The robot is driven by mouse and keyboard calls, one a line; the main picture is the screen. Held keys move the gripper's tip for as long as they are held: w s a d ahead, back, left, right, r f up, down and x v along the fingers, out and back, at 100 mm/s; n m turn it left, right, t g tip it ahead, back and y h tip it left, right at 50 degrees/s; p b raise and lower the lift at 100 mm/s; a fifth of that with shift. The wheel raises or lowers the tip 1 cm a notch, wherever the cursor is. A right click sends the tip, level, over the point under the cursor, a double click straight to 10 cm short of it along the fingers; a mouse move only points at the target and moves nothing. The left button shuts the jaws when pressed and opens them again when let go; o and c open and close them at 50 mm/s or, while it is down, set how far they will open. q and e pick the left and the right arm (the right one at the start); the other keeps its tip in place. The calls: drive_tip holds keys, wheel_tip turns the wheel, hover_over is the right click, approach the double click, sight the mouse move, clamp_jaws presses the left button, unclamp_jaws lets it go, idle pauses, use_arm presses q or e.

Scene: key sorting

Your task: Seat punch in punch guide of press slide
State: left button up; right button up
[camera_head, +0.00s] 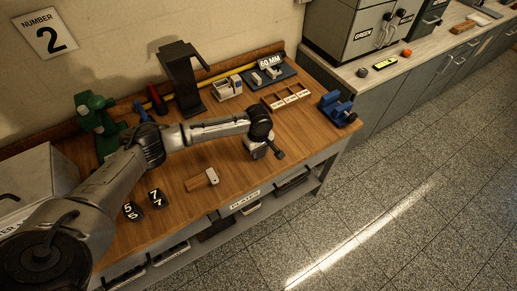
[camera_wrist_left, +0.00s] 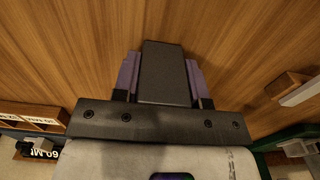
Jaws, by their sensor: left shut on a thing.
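My left gripper (camera_head: 256,154) points down over the right part of the wooden bench. In the left wrist view, the gripper (camera_wrist_left: 165,85) is shut on a dark rectangular block, likely the punch (camera_wrist_left: 165,72), between its purple-grey fingers. A tall black frame (camera_head: 183,80), possibly the press, stands at the bench's back. A green machine (camera_head: 97,120) stands left of it. I cannot tell which part is the press slide or its punch guide. My right gripper is out of view.
A wood-and-metal tool (camera_head: 202,180) lies near the bench front, with black number blocks (camera_head: 156,198) to its left. A divided wooden tray (camera_head: 287,97), a grey block (camera_head: 228,88) and a blue vise (camera_head: 338,109) stand behind and right. Bare wood lies around the gripper.

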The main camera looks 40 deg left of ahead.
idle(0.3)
use_arm(q)
drive_tip(key=o, duration=1.1)
drive_tip(key=shift+f, duration=0.15)
drive_tip(key=shift+o, duration=0.2)
wheel_tip(320, 180, up, 11)
drive_tip(key=shift+r+b, duration=0.1)
drive_tip(key=shift+b, duration=0.75)
drive_tip(key=shift+o, duration=0.4)
drive_tip(key=shift+r, duration=0.55)
